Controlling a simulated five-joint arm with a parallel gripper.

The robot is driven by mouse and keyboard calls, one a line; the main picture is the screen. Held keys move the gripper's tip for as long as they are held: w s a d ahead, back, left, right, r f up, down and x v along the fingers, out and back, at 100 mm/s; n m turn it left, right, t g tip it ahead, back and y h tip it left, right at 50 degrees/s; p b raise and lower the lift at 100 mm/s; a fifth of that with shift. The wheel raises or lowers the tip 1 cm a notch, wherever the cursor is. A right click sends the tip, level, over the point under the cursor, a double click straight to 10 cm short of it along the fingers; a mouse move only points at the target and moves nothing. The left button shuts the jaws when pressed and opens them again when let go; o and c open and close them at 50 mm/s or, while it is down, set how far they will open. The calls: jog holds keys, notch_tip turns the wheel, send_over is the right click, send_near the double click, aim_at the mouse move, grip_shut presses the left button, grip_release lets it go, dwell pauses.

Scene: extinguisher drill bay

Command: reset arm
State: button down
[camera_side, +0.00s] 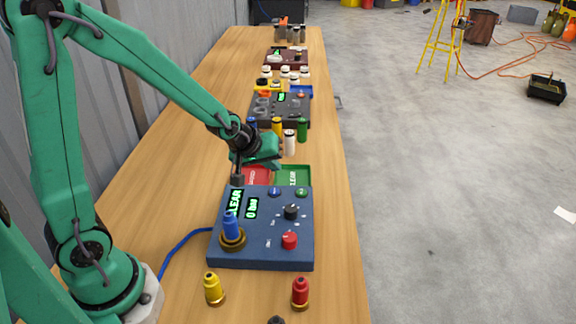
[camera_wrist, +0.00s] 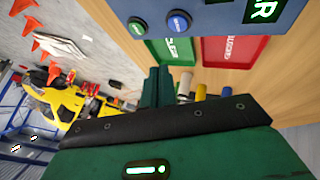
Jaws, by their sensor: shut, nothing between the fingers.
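My green gripper (camera_side: 272,162) hangs above the table behind the blue control panel (camera_side: 270,262), over the red and green trays. Its fingers are shut with nothing between them; they also show in the wrist view (camera_wrist: 156,88). The panel has a lit display (camera_side: 252,208) reading CLEAR and 0 bar, a black knob (camera_side: 291,212), a red knob (camera_side: 289,240) and blue and green buttons. A blue bottle (camera_side: 231,226) stands upright in a brass ring on the panel's left side. My arm hides part of the red tray.
A red tray (camera_side: 258,176) and a green tray (camera_side: 292,170) lie behind the panel. Yellow (camera_side: 213,289) and red (camera_side: 300,293) bottles stand in front. Several bottles, including a green one (camera_side: 302,130), stand behind the trays. The table's right strip is clear.

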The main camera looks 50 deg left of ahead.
dwell(0.3)
jog(key=s+d+r+m+g, duration=0.1)
jog(key=s+r+m, duration=0.3)
jog(key=s+r, duration=0.3)
jog(key=s+d+r+m, duration=0.1)
jog(key=s+r+m, duration=0.3)
jog(key=s, duration=0.9)
jog(key=shift+r+g, duration=0.4)
jog(key=shift+r, duration=0.95)
